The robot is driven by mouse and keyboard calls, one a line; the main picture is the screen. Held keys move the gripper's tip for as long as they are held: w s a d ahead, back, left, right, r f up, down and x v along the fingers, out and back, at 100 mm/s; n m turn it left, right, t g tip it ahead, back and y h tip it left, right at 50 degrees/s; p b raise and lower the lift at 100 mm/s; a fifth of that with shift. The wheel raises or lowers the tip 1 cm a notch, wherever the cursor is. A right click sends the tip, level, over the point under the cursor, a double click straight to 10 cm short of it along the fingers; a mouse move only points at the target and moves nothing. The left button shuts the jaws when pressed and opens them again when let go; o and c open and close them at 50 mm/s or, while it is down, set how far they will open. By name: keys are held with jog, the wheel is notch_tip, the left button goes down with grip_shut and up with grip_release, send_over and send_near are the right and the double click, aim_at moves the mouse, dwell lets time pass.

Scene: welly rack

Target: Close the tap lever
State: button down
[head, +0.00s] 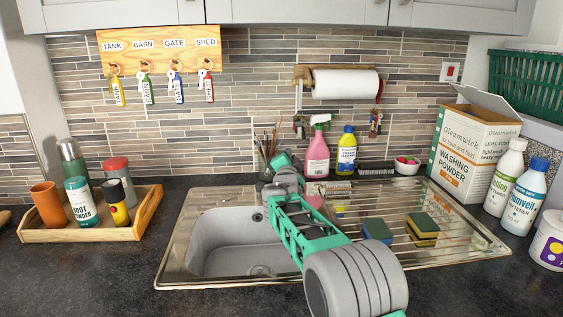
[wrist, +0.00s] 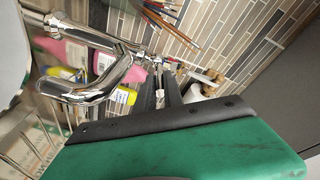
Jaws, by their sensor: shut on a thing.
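The chrome tap (wrist: 88,97) shows in the wrist view, its bent tube to the left of my fingers. In the head view my arm hides the tap. My gripper (wrist: 160,84) has its two dark fingers close together, with a small silver part of the tap lever (wrist: 158,70) between them. The fingers hide much of the lever, so its exact angle cannot be told. In the head view my arm reaches over the sink (head: 225,222) to its back edge, and the fingertips are not clear there.
Behind the tap stand a jar of brushes (head: 265,160), a pink spray bottle (head: 317,158) and a yellow bottle (head: 347,152). Sponges (head: 422,228) lie on the drainer to the right. A wooden tray (head: 148,215) of bottles stands left. The washing powder box (head: 470,150) stands right.

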jog(key=shift+r, duration=0.2)
jog(key=c, duration=1.5)
grip_release()
jog(key=shift+f, duration=0.15)
jog(key=s, duration=0.2)
jog(key=s+a+b, duration=0.1)
jog(key=s, duration=0.4)
jog(key=shift+s+a+b, duration=0.25)
jog(key=shift+s+b, duration=0.1)
